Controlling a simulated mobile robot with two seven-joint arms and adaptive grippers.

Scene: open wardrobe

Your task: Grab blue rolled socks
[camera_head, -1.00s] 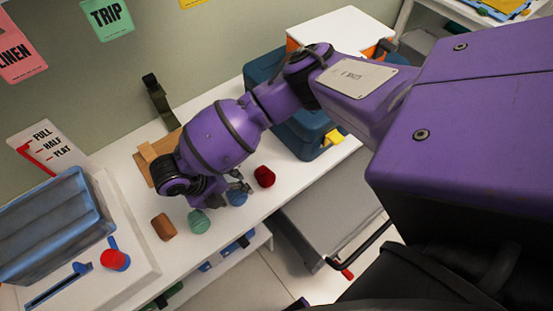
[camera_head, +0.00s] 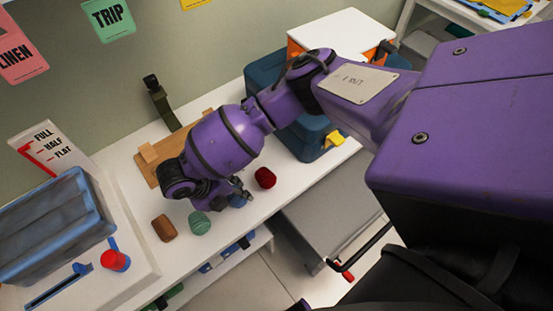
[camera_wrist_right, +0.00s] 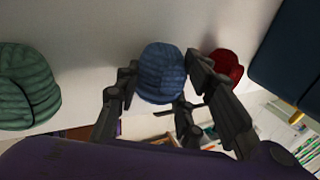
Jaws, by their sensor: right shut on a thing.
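The blue rolled socks (camera_head: 238,201) are on the white shelf top, mostly hidden by my right gripper (camera_head: 236,192) in the head view. In the right wrist view the blue socks (camera_wrist_right: 162,72) sit between the fingers of my right gripper (camera_wrist_right: 165,80), which is shut on them. One finger is on each side and a third is below. I cannot tell whether the socks are lifted off the surface. My left gripper is not in view.
Green rolled socks (camera_head: 199,223) and brown ones (camera_head: 164,228) lie to the left, and a dark red roll (camera_head: 265,178) to the right. A dark blue bin (camera_head: 310,137) stands behind on the right. A wooden board (camera_head: 160,170) lies by the wall.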

